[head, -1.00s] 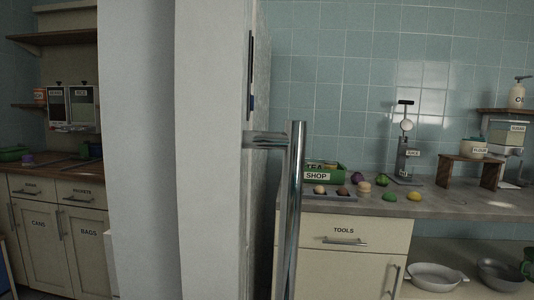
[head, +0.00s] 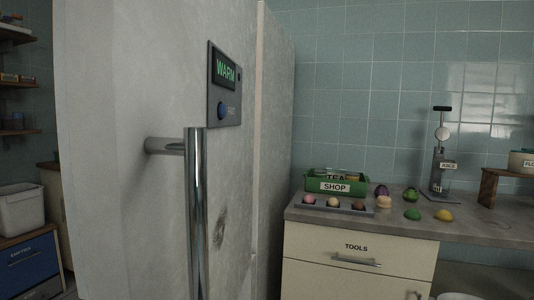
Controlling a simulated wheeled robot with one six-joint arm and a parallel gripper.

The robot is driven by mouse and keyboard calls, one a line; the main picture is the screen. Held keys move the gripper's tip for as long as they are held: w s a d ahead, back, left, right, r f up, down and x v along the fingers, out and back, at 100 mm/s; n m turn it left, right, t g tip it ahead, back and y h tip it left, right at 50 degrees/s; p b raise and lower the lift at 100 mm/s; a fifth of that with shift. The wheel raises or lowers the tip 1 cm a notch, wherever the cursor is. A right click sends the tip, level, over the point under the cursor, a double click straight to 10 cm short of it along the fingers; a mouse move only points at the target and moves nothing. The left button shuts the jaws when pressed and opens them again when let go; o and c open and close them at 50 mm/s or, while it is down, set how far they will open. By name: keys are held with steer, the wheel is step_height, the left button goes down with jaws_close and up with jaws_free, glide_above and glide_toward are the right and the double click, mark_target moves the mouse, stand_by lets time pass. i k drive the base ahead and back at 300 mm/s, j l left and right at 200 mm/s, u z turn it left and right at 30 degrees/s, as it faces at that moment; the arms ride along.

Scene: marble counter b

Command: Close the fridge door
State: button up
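The pale grey fridge door (head: 150,90) fills the left and centre of the view, close to me. Its front face shows at a slant, and its left side edge is visible, so it appears to stand open. A vertical metal bar handle (head: 195,220) sticks out from the face on a short post. A dark panel (head: 224,85) on the door reads "WARM" and has a blue button. The fridge body (head: 275,100) shows behind the door's right edge. The fridge's inside is hidden. My gripper is not in view, and nothing is seen touching the handle.
A "TOOLS" drawer (head: 355,245) is below. A white bin (head: 20,210) stands at far left.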

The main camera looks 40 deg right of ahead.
mark_target(158, 187)
steer(key=i+l+z, duration=0.2)
steer(key=l+z, duration=0.15)
steer(key=l, duration=0.25)
steer(key=i+l+z, duration=0.2)
steer(key=i+j+u, duration=0.15)
steer(key=i, duration=0.3)
